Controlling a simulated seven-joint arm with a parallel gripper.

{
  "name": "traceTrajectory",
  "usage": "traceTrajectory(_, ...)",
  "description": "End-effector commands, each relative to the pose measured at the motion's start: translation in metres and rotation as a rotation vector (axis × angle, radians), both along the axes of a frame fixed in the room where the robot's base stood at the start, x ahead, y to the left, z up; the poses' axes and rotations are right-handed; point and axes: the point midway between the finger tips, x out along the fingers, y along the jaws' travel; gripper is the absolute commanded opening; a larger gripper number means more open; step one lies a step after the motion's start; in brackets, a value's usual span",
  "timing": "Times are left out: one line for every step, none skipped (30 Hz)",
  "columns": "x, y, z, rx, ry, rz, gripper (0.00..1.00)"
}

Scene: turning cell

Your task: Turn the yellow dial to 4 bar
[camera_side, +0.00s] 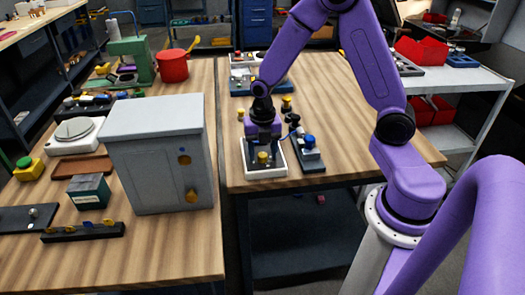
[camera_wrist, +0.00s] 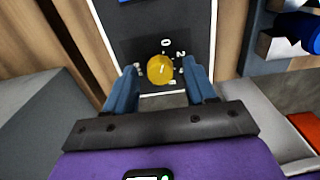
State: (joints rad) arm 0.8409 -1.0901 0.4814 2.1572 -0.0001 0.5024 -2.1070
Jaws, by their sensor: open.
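The yellow dial (camera_wrist: 161,69) sits on a dark panel (camera_wrist: 125,35) with a white border. In the wrist view several pale marks ring the dial, with a 0 and a 2 legible above and to its upper right; the others are too small or partly hidden. A small mark shows on the dial's face. My gripper (camera_wrist: 162,82) is open, with one blue finger on each side of the dial and a gap on both sides. In the side view the dial (camera_side: 263,157) is on the white-rimmed box (camera_side: 266,172), below and in front of my gripper.
A dark block with a blue knob (camera_side: 310,141) stands just right of the dial's box. A grey cabinet (camera_side: 160,165) stands on the left bench. The right part of the wooden bench (camera_side: 345,140) is clear.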

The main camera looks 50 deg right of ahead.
Motion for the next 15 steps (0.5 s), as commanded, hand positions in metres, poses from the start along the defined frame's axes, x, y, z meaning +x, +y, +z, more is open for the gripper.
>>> traceTrajectory(-0.0001,-0.0001,-0.0007,0.0,0.0,0.0,0.55)
traceTrajectory(-0.0001,-0.0001,-0.0009,0.0,0.0,0.0,0.55)
traceTrajectory(-0.0001,-0.0001,-0.0009,0.0,0.0,0.0,0.55)
traceTrajectory(-0.0001,-0.0001,-0.0008,0.0,0.0,0.0,0.55)
traceTrajectory(-0.0001,-0.0001,-0.0008,0.0,0.0,0.0,0.55)
traceTrajectory(-0.0001,-0.0001,-0.0007,0.0,0.0,0.0,0.55)
traceTrajectory(-0.0001,-0.0001,-0.0007,0.0,0.0,0.0,0.55)
traceTrajectory(-0.0001,-0.0001,-0.0007,0.0,0.0,0.0,0.49)
traceTrajectory(-0.0001,-0.0001,-0.0006,0.0,0.0,0.0,0.36)
traceTrajectory(-0.0001,-0.0001,-0.0006,0.0,0.0,0.0,0.26)
traceTrajectory(-0.0001,-0.0001,-0.0006,0.0,0.0,0.0,0.16)
traceTrajectory(-0.0001,-0.0001,-0.0006,0.0,0.0,0.0,0.03)
traceTrajectory(-0.0001,-0.0001,-0.0005,0.0,0.0,0.0,0.0)
traceTrajectory(-0.0001,-0.0001,-0.0005,0.0,0.0,0.0,0.0)
traceTrajectory(-0.0001,-0.0001,-0.0005,0.0,0.0,0.0,0.0)
